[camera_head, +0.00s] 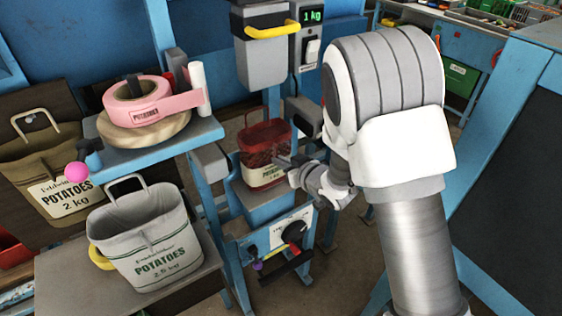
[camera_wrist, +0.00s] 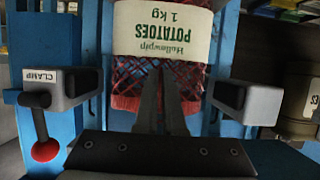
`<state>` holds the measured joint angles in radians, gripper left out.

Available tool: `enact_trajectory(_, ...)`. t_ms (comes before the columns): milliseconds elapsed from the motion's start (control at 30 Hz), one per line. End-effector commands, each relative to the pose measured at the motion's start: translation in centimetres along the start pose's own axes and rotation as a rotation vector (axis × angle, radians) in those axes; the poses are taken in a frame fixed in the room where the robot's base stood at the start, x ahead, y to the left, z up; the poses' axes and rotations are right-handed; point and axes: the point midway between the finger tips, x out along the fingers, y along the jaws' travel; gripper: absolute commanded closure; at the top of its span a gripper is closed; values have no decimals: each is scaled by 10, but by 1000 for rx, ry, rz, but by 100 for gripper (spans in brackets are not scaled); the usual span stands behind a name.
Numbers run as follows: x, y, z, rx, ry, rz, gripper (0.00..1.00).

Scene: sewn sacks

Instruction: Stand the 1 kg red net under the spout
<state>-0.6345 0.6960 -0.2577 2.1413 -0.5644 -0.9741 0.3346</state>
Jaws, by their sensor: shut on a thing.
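The red net (camera_head: 267,148) is upright on the small blue platform (camera_head: 248,199) below the grey spout (camera_head: 265,65). Its white label shows in both views and reads "POTATOES 1 kg" upside down in the wrist view (camera_wrist: 162,32). My gripper (camera_head: 290,163) reaches it from the right and is shut on the net's side. In the wrist view my two fingers (camera_wrist: 160,98) lie close together against the red mesh below the label. The net's far side is hidden.
A clamp with a red-knobbed lever (camera_wrist: 44,150) flanks the net. A display (camera_head: 312,16) reads 1 kg.

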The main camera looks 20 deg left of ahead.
Motion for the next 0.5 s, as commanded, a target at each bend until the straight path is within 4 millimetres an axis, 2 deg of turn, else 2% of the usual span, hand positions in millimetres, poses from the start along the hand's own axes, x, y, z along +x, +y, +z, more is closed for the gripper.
enact_trajectory(67,2,0,4,1,0,1,100)
enact_trajectory(100,1,0,2,0,0,1,87)
enact_trajectory(233,1,0,2,0,0,0,64)
enact_trajectory(500,1,0,2,0,0,0,64)
